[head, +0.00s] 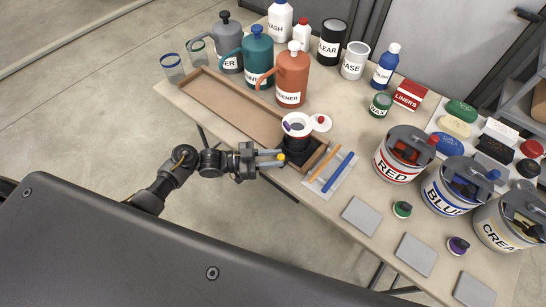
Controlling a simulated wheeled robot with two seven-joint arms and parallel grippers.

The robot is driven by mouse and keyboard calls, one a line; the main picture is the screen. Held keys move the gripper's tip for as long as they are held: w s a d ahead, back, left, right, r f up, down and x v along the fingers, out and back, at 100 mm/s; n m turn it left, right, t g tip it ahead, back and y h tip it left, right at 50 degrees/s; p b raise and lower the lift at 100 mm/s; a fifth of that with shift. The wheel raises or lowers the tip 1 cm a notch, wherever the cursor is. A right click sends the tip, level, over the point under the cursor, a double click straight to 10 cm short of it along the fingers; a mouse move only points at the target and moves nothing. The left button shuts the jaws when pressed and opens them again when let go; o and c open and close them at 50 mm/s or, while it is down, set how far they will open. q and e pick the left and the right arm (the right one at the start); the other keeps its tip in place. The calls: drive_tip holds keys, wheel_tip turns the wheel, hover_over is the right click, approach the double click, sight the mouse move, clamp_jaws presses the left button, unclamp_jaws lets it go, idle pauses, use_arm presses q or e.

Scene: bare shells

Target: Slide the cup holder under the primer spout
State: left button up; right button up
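The black cup holder (294,144) stands at the near right end of a long brown tray (232,105), with a white cup (297,124) on it. A small yellow knob (281,157) shows at the holder's near left side. My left gripper (279,157) reaches in from the left, its fingers at the knob; whether they are closed on it cannot be told. Three pump jugs stand behind the tray: grey (228,48), teal (258,62) and orange (291,78). The grey jug's label is partly hidden and ends in "ER", so I cannot read it as primer. My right gripper is not in view.
Two clear glasses (172,68) stand by the tray's far left end. A white lid with a red spot (321,122) lies beside the cup. Orange and blue sticks (338,172) lie right of the tray. Paint cans (400,155) stand further right. The tray's middle is clear.

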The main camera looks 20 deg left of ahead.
use_arm(q)
clamp_jaws()
